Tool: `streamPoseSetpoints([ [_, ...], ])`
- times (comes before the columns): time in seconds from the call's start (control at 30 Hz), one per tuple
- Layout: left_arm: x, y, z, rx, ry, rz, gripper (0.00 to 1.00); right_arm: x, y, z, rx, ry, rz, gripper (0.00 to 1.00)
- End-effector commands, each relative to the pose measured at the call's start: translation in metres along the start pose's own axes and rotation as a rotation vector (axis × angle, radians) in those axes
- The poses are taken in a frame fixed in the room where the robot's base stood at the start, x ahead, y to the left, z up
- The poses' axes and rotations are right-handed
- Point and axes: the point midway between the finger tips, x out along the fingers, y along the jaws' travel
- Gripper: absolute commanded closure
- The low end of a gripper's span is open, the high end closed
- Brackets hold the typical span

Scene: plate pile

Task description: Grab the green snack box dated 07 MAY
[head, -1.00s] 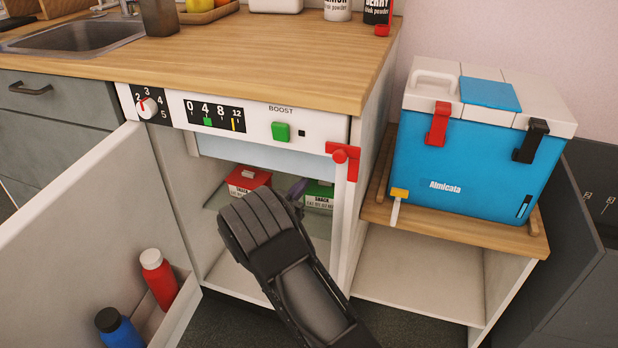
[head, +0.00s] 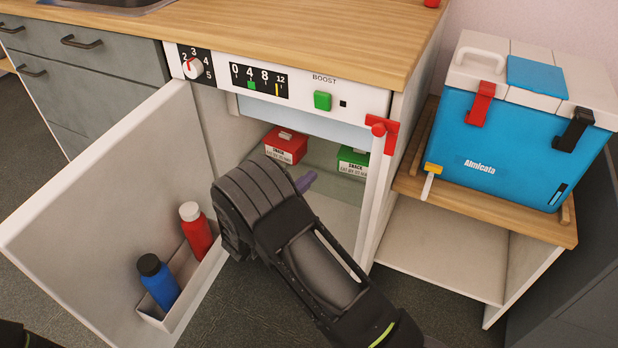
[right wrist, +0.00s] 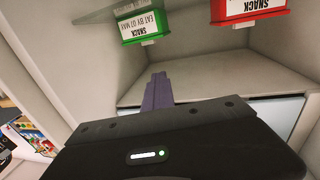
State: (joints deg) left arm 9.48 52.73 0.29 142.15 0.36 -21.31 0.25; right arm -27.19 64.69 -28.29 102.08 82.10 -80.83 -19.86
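The green snack box (head: 352,161) hangs or sits on the right in the open cabinet, partly cut off by the cabinet's right front edge. In the right wrist view the green box (right wrist: 148,26) shows upside down at the top; its label reads "EAT BY" and a MAY date whose last digit is hard to read. A red snack box (head: 286,145) is to its left, also at top right of the wrist view (right wrist: 250,10). My right gripper (head: 306,181) is at the cabinet opening, below and left of the green box and apart from it. Its purple fingers (right wrist: 158,92) look together and empty. My left gripper is out of view.
The open cabinet door (head: 110,200) stands at left, its shelf holding a red bottle (head: 197,232) and a blue bottle (head: 158,283). A red latch (head: 381,130) is on the right frame. A blue cooler (head: 520,135) stands on the side stand at right.

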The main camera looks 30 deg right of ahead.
Motion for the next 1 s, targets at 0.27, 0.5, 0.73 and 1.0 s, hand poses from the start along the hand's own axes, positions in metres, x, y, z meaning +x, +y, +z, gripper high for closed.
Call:
streamPoseSetpoints([
  [0.27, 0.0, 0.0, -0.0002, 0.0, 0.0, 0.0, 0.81, 0.0002, -0.0001, 0.0006, 0.0, -0.002, 0.0, 1.0],
  [0.5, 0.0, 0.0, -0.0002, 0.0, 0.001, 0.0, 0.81, 0.0003, -0.0001, 0.0002, 0.0, -0.001, 0.0, 0.81],
  [0.73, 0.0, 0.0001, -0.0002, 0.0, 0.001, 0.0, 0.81, 0.0003, -0.0002, 0.0, 0.0, -0.001, 0.0, 0.63],
  [1.0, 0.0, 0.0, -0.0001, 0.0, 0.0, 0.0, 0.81, 0.0003, -0.0002, -0.0001, 0.0, 0.0, 0.0, 0.41],
])
